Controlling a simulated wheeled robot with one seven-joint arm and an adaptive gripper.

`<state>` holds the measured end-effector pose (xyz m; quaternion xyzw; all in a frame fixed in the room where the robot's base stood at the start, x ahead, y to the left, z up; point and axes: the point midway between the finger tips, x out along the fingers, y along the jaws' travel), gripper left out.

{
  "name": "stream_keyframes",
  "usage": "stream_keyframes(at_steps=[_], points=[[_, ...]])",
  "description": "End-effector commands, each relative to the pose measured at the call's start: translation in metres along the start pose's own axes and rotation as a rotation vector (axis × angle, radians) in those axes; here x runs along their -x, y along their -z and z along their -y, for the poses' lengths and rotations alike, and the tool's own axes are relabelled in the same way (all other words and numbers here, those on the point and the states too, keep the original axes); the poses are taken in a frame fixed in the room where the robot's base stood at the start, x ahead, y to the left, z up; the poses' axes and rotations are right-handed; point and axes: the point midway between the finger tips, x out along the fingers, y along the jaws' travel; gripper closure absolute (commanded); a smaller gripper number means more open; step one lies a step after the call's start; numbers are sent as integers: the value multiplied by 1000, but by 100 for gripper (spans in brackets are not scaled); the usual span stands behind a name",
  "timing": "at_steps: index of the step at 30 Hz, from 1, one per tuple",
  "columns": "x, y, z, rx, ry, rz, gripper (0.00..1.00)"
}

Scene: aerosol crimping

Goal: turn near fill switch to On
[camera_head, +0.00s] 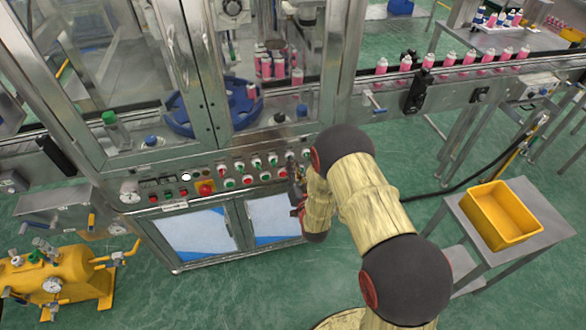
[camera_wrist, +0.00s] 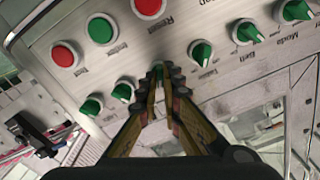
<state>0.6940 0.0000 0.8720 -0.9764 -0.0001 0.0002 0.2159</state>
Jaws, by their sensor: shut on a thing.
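The machine's control panel (camera_head: 228,178) carries rows of green rotary switches and red and green buttons. In the wrist view my gripper (camera_wrist: 159,80) has its two fingers closed on a small green switch knob (camera_wrist: 158,70) in the lower row; only a sliver of the knob shows between the fingertips. Its label and pointer direction are hidden, so I cannot tell its setting. In the head view my gripper (camera_head: 296,186) is at the right end of the panel, largely hidden by my arm.
Other green knobs (camera_wrist: 200,52) sit close beside my fingers, with a red button (camera_wrist: 149,6) above. In the head view, a yellow bin (camera_head: 503,214) stands on a table at the right. Pink cans (camera_head: 428,60) line the conveyor behind. A yellow pump (camera_head: 62,280) stands at lower left.

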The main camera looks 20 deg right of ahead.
Motion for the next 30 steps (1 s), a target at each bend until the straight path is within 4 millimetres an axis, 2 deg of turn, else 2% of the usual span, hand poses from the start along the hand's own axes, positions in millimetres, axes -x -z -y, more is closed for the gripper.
stream_keyframes(at_steps=[9, 23, 24, 30], points=[[0, 0, 0, -92, 0, -1, 100], [0, 0, 0, -105, -1, 0, 100], [0, 0, 0, -105, -1, 0, 92], [0, 0, 0, -104, 0, -1, 80]])
